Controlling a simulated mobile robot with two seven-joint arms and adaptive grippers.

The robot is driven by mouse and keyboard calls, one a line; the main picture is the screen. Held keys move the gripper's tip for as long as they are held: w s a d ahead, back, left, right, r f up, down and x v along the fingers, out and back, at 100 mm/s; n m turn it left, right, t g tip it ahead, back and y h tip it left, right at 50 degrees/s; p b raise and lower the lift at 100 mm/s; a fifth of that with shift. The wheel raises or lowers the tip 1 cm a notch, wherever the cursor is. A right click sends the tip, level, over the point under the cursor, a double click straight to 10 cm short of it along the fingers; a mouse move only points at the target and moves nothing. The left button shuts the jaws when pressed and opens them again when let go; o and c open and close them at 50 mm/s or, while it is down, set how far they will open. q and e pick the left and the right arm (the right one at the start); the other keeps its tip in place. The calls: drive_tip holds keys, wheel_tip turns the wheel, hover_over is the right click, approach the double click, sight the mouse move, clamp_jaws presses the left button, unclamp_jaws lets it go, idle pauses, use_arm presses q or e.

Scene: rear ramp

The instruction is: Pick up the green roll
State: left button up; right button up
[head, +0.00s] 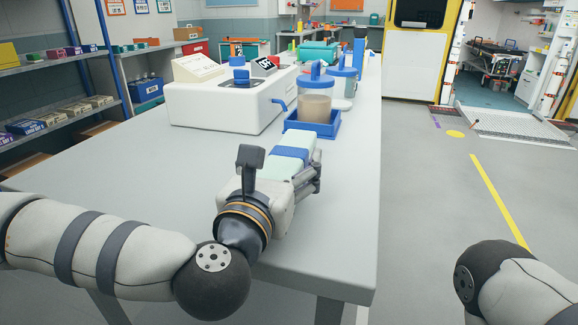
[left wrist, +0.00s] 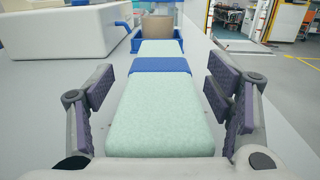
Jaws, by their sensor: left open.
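The green roll (head: 299,141) is pale mint with a blue band around it, and it lies on the grey table. In the left wrist view the roll (left wrist: 160,115) runs lengthwise away from me, between the two fingers. My left gripper (head: 290,172) is open around its near part, with a finger on each side. In the left wrist view the gripper (left wrist: 161,98) shows small gaps between both finger pads and the roll. In the head view my gripper hides the roll's near end. My right gripper is out of view.
A blue tray (head: 325,130) with a lidded jar (head: 314,103) stands just beyond the roll. A white machine (head: 215,104) stands at the back left of the table. The table (head: 115,165) is clear to the left; its right edge is close by.

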use_arm(q)
drive_tip(key=c, duration=1.3)
